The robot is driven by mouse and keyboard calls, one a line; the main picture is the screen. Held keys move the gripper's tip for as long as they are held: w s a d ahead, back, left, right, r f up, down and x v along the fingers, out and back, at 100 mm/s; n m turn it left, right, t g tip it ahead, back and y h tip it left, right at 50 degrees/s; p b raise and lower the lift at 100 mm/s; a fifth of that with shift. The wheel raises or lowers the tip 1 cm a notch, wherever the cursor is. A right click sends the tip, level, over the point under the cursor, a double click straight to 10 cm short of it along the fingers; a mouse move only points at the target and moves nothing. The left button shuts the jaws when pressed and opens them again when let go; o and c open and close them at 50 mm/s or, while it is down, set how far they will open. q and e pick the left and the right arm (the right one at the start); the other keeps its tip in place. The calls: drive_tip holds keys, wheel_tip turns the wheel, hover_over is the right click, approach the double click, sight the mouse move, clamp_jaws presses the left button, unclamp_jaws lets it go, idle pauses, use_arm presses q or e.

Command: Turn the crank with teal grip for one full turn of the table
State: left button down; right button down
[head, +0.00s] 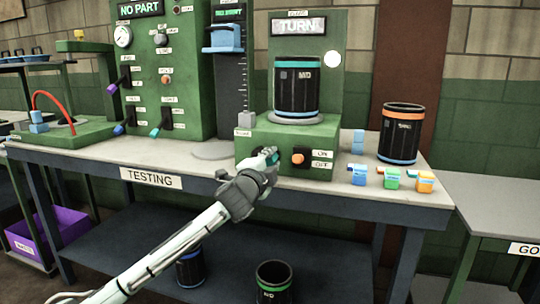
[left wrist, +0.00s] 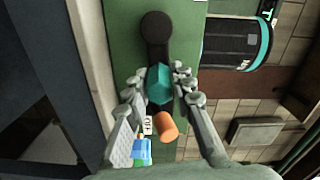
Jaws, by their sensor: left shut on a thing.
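The crank's teal grip (left wrist: 159,85) shows in the left wrist view between the fingers of my left gripper (left wrist: 160,88). Its black crank arm (left wrist: 155,38) runs from the grip up to a round black hub. In the head view my left gripper (head: 264,161) is at the front left of the green turntable base (head: 318,133), shut on the teal grip, which its fingers mostly cover. A black sleeve with teal bands (head: 297,88) stands upright on the base, below a lit TURN sign (head: 299,27). My right gripper is not in view.
An orange ON/OFF knob (head: 299,157) sits just right of the grip; it also shows in the left wrist view (left wrist: 166,127). Small blue, green and orange pieces (head: 392,178) and an orange-banded sleeve (head: 401,133) stand further right on the bench. A green control panel (head: 190,75) is at left.

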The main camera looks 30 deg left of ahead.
use_arm(q)
drive_tip(key=m, duration=0.1)
drive_tip(key=f+m, duration=0.1)
drive_tip(key=m, duration=0.1)
drive_tip(key=shift+a+f+m, duration=0.15)
drive_tip(key=shift+f+m, duration=0.15)
drive_tip(key=m, duration=0.1)
drive_tip(key=f+m, duration=0.1)
drive_tip(key=m, duration=0.2)
drive_tip(key=shift+s+a+f, duration=0.1)
drive_tip(key=shift+a+f, duration=0.15)
drive_tip(key=shift+a, duration=0.1)
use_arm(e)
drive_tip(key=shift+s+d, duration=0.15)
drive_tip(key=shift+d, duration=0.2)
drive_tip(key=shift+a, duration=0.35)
use_arm(q)
drive_tip(key=c, duration=1.3)
unclamp_jaws()
drive_tip(key=shift+f, duration=0.1)
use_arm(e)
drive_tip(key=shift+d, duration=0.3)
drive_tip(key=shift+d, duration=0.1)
